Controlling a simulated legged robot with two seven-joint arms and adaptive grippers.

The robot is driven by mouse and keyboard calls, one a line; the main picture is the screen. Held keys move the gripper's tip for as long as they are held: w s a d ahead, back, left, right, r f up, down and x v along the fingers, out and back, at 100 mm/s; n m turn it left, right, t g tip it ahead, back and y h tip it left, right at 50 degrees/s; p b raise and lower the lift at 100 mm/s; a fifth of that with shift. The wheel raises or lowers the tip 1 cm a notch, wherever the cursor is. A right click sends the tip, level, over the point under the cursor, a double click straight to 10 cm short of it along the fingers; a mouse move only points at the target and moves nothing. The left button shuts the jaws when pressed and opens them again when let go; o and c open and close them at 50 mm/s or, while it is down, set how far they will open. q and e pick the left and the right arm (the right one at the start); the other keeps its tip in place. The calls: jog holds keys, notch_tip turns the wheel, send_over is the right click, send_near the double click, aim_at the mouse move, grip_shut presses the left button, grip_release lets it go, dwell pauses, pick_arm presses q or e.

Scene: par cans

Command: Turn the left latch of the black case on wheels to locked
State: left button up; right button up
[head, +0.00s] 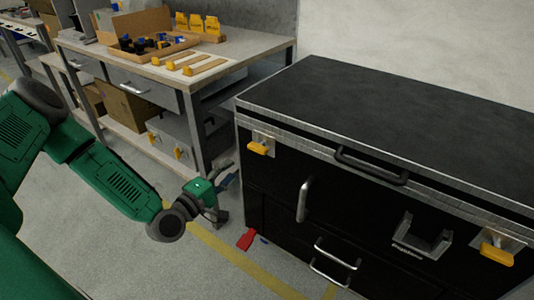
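The black case (390,110) with metal edges fills the right side of the head view. Its left latch (259,148) is a yellow handle on a metal plate near the front's upper left corner. The handle lies roughly sideways. The right latch (497,250), also yellow, sits at the far right of the front and also lies roughly sideways. My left gripper (227,195) is beside the case's left front edge, lower than the left latch and to its left. Its fingers look apart, with nothing between them. It does not touch the latch. My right gripper is out of view. The case's wheels are not visible.
A workbench (255,45) with a cardboard box (140,28) and yellow-ended pieces stands behind on the left. The case front has a black lid handle (370,165) and metal handles (304,200). A red object (245,239) lies on the floor near the case.

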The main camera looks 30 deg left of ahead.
aim_at(255, 151)
pick_arm(q)
jog(key=w, duration=0.2)
jog(key=w+d+b, duration=0.1)
jog(key=w, duration=0.2)
jog(key=w+d, duration=0.1)
jog(key=w, duration=0.1)
jog(key=shift+w+r, duration=0.15)
jog(key=w, duration=0.1)
jog(key=w+b, duration=0.1)
jog(key=w, duration=0.2)
jog(key=shift+a, duration=0.3)
jog(key=shift+w, duration=0.5)
jog(key=shift+w+d, duration=0.1)
jog(key=shift+d, duration=0.15)
grip_shut()
jog(key=shift+a, duration=0.1)
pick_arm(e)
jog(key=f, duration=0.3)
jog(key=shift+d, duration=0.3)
